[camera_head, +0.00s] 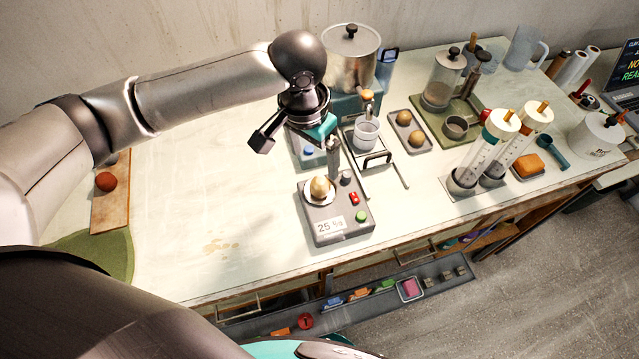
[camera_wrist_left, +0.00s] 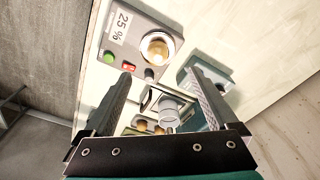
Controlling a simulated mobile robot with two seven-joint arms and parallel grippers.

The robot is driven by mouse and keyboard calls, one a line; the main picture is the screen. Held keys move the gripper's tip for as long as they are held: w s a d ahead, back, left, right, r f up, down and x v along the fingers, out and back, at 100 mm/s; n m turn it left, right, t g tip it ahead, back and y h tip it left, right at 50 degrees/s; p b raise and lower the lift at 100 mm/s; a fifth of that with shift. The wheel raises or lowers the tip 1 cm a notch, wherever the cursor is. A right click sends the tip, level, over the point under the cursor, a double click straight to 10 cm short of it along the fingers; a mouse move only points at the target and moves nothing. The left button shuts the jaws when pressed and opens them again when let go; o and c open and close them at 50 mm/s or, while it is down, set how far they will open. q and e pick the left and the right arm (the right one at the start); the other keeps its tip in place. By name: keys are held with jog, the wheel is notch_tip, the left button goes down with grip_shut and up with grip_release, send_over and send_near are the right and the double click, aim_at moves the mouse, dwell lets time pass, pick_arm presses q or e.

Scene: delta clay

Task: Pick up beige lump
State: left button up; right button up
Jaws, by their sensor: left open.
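A beige lump (camera_head: 319,187) sits on the round white plate of a grey device (camera_head: 338,222) whose label reads 25 %. In the left wrist view the lump (camera_wrist_left: 158,48) shows just beyond the fingertips. My left gripper (camera_head: 297,152) is open and empty, above the table and behind the device, apart from the lump. In the left wrist view its two fingers (camera_wrist_left: 158,78) are spread wide. Two similar lumps (camera_head: 403,117) lie in a grey tray to the right. My right gripper is not in view.
A white cup (camera_head: 367,133) on a stand, a steel pot (camera_head: 351,55) and clear cylinders (camera_head: 490,148) stand to the right and behind. A wooden board (camera_head: 112,205) with a reddish ball lies at left. The table left of the device is clear.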

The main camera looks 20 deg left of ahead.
aim_at(319, 181)
pick_arm(q)
notch_tip(319, 181, down, 3)
jog(key=shift+w+r, duration=0.1)
jog(key=shift+w, duration=0.05)
jog(key=shift+w+d+f, duration=0.1)
jog(key=shift+f, duration=0.45)
jog(key=f, duration=0.3)
jog(key=f+b, duration=0.1)
jog(key=shift+w+d+f, duration=0.1)
jog(key=shift+d+f, duration=0.1)
jog(key=shift+d, duration=0.1)
jog(key=shift+f, duration=0.3)
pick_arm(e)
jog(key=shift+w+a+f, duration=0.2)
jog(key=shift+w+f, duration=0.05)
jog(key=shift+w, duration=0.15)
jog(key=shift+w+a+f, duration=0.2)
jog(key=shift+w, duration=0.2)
pick_arm(q)
jog(key=shift+c, duration=0.2)
jog(key=shift+w+r, duration=0.1)
grip_shut()
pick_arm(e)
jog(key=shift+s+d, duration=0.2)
